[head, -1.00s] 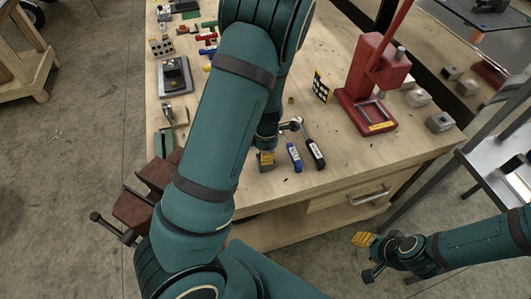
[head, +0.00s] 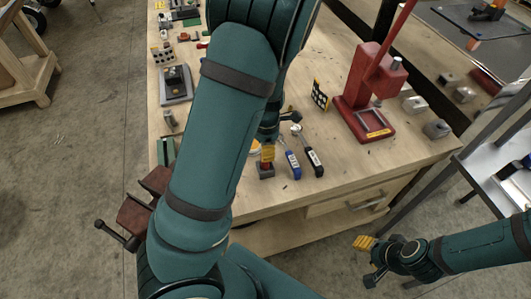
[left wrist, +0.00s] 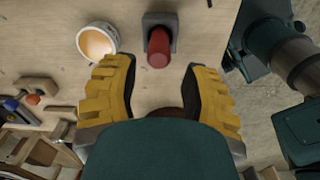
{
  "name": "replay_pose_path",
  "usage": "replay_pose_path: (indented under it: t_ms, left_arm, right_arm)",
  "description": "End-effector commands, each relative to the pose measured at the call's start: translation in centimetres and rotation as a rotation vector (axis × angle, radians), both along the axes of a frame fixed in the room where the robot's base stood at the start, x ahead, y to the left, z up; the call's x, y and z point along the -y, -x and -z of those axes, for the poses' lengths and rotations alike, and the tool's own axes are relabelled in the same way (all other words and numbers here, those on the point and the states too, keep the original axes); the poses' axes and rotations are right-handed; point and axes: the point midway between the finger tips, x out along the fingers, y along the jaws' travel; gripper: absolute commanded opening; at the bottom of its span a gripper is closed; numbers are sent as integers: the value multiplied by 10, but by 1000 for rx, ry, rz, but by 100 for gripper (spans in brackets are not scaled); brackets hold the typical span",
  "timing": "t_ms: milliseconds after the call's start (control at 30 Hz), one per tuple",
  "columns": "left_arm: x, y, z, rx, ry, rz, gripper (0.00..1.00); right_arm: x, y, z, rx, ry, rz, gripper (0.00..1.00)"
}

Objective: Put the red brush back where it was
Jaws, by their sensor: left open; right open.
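In the left wrist view a red round-ended piece (left wrist: 158,48) stands on a grey square block (left wrist: 160,22), ahead of and between my left fingers. I cannot tell if it is the red brush; no bristles show. My left gripper (left wrist: 160,82) is open, with a yellow finger on each side and nothing held. In the head view its yellow fingers (head: 267,153) show low over the bench, mostly hidden behind my left arm. My right gripper (head: 368,262) is open and empty, off the bench's front right.
A white cup (left wrist: 97,40) with orange inside stands close to my left finger. A blue-handled tool (head: 293,165) and a black-handled tool (head: 314,161) lie beside the left gripper. A red press (head: 370,95) stands to the right. A dark red vise (head: 145,205) sits at the bench's left edge.

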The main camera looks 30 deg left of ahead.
Motion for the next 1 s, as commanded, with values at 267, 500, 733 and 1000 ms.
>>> replay_pose_path:
  t_ms: [267,500,733,1000]
  left_arm:
    - [1,0,-40,2,-1,1,46]
    - [1,0,-45,0,0,0,46]
    - [1,0,-44,0,0,0,46]
    - [1,0,-44,0,0,0,46]
  right_arm:
    - [0,-1,-13,0,-1,-3,47]
    - [0,-1,-14,-1,-1,-4,47]
    - [0,-1,-13,-1,-1,-4,47]
    - [0,-1,-14,-1,-1,-4,47]
